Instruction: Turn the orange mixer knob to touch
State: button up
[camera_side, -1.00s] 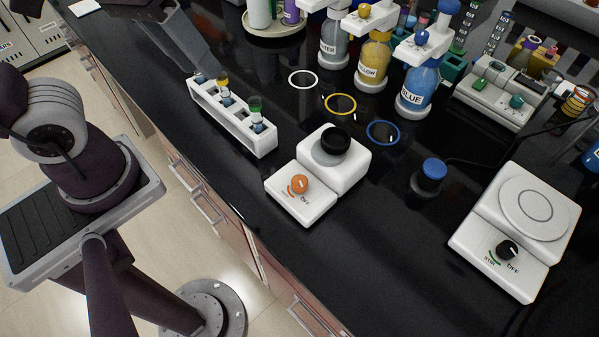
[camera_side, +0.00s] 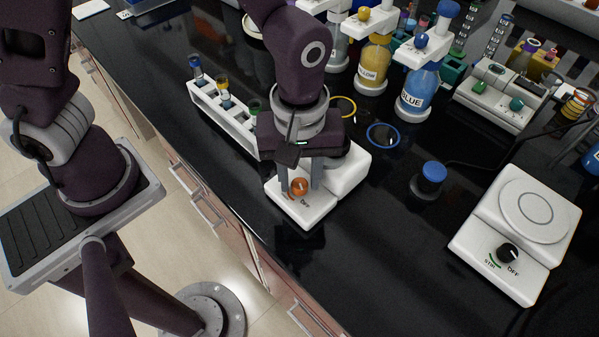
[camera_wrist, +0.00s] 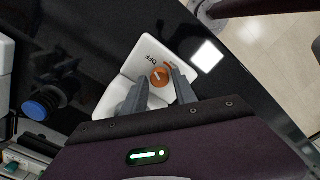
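The white vortex mixer (camera_side: 303,211) stands on the black bench, with its orange knob (camera_side: 299,187) on the low front part. The knob also shows in the wrist view (camera_wrist: 159,76), with the "OFF" print beside it and a white pointer line on its face. My gripper (camera_side: 299,188) points down over the mixer's front part. In the wrist view its two fingers (camera_wrist: 157,88) are apart, one on each side of the knob and close to it. I cannot tell whether they touch it. The mixer's black cup is mostly hidden behind my gripper in the side view.
A white rack (camera_side: 222,112) with tubes stands left of the mixer. A blue-capped vial (camera_side: 430,178) and a white stirrer plate (camera_side: 533,205) with a black knob stand to the right. Yellow and blue bottles (camera_side: 418,88) are behind.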

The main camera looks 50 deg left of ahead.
grip_shut()
jog(key=m, duration=0.8)
jog(key=shift+w+d+m, duration=0.1)
jog(key=shift+m, duration=0.2)
jog(key=m, duration=0.4)
jog(key=shift+r, duration=0.1)
jog(key=shift+d+m, duration=0.1)
jog(key=shift+m, duration=1.9)
